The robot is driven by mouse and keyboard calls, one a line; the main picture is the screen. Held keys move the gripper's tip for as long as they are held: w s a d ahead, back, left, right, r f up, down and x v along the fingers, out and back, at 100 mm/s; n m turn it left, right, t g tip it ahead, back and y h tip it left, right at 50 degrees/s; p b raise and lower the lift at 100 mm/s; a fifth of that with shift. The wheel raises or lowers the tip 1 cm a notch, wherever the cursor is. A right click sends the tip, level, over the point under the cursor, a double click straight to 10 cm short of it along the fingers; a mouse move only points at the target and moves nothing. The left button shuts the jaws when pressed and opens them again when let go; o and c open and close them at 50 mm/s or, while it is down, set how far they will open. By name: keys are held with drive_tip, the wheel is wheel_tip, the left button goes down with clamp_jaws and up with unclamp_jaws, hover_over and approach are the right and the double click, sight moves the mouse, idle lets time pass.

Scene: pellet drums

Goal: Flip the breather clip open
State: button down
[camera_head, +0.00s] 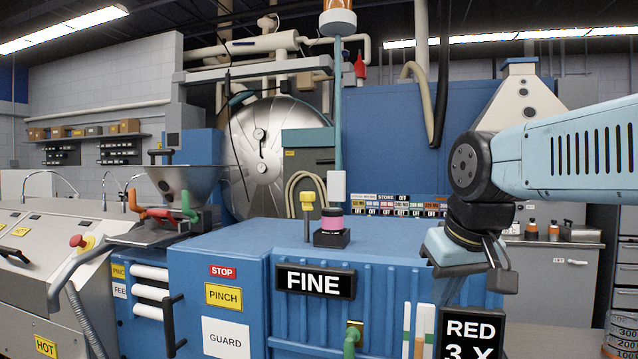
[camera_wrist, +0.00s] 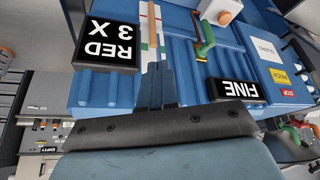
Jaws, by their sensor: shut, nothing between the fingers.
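I cannot make out for certain which part is the breather clip. On top of the blue machine (camera_head: 230,236) stand a yellow-capped post (camera_head: 307,199) and a pink-banded knob on a black base (camera_head: 332,238). My gripper (camera_head: 447,297) hangs at the machine's right front, right of these parts and of the FINE sign (camera_head: 315,281). In the wrist view my gripper (camera_wrist: 158,68) is shut with its fingers together and nothing held. Beyond its tips lie the ribbed blue front and the striped strips (camera_wrist: 150,30).
A green-handled valve (camera_head: 351,338) with a brass fitting sticks out below the FINE sign; it also shows in the wrist view (camera_wrist: 205,42). The RED 3 X sign (camera_head: 470,335) is close by my gripper. A black handle (camera_head: 172,322) juts out at the left.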

drive_tip(key=w+a+r+n, duration=0.1)
drive_tip(key=w+a+r, duration=0.15)
drive_tip(key=r, duration=0.25)
drive_tip(key=w+a+r+n+g+y, duration=0.1)
drive_tip(key=w+a+r, duration=0.15)
drive_tip(key=r, duration=0.25)
drive_tip(key=w+a+r+n, duration=0.1)
drive_tip(key=w+a+r, duration=0.15)
drive_tip(key=r, duration=0.25)
drive_tip(key=n+g+y, duration=0.1)
drive_tip(key=n, duration=0.3)
approach(307, 199)
drive_tip(key=s+d+r, duration=0.3)
drive_tip(key=s+d, duration=0.1)
drive_tip(key=d, duration=0.1)
drive_tip(key=w+a+f, duration=0.4)
drive_tip(key=w+f, duration=0.1)
drive_tip(key=f, duration=0.3)
drive_tip(key=shift+w+a+f, duration=0.25)
drive_tip(key=shift+a+f, duration=0.05)
drive_tip(key=shift+f, duration=0.05)
